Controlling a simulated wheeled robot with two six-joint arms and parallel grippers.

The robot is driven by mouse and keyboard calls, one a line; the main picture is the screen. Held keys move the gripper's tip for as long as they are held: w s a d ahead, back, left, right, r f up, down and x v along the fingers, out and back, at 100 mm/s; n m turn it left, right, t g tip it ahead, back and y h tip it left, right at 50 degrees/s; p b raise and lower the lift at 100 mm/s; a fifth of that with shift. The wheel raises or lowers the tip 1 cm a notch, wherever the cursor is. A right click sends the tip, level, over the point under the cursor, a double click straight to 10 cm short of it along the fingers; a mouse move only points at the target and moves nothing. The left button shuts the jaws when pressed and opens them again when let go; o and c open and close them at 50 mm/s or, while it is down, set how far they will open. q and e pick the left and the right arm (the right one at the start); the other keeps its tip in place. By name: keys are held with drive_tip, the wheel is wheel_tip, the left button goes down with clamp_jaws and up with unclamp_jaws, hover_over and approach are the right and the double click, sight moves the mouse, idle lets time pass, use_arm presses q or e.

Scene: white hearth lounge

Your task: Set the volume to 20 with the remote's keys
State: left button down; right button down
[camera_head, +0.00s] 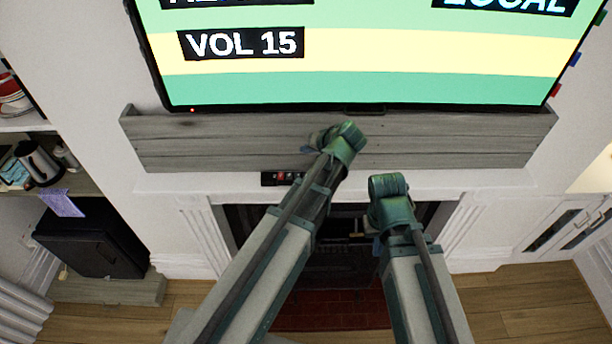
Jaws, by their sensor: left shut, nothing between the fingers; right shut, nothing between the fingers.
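The television screen (370,55) at the top shows "VOL 15" in white on a black label (241,44). A small dark remote (282,178) with a red key lies on the white mantel ledge below the grey wooden beam. My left arm passes just to the right of the remote and may hide its right end. My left gripper (318,139) is shut, in front of the grey beam, above and to the right of the remote. My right gripper (371,222) is shut and mostly hidden by its own wrist, in front of the fireplace opening. Neither gripper visibly holds anything.
The grey wooden beam (450,140) runs under the television. The dark fireplace opening (250,215) lies below the mantel ledge (500,182). Shelves with a kettle (38,163) and a black cabinet (90,240) stand at the left. Both my arms cross the middle.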

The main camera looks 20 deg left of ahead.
use_arm(q)
drive_tip(key=b, duration=0.8)
approach(301, 173)
drive_tip(key=shift+w+a+f, duration=0.55)
drive_tip(key=shift+w+a, duration=0.1)
drive_tip(key=shift+a, duration=0.1)
drive_tip(key=shift+w+a+f, duration=0.6)
drive_tip(key=shift+w+a, duration=0.05)
drive_tip(key=shift+a, duration=0.1)
drive_tip(key=shift+f, duration=0.1)
drive_tip(key=shift+f+b, duration=0.3)
drive_tip(key=shift+b, duration=0.1)
drive_tip(key=shift+f+b, duration=0.35)
drive_tip(key=shift+f, duration=0.05)
idle(0.5)
drive_tip(key=shift+r, duration=0.2)
drive_tip(key=shift+r+p, duration=0.65)
drive_tip(key=shift+p, duration=0.15)
wheel_tip(301, 173, up, 5)
drive_tip(key=p, duration=0.5)
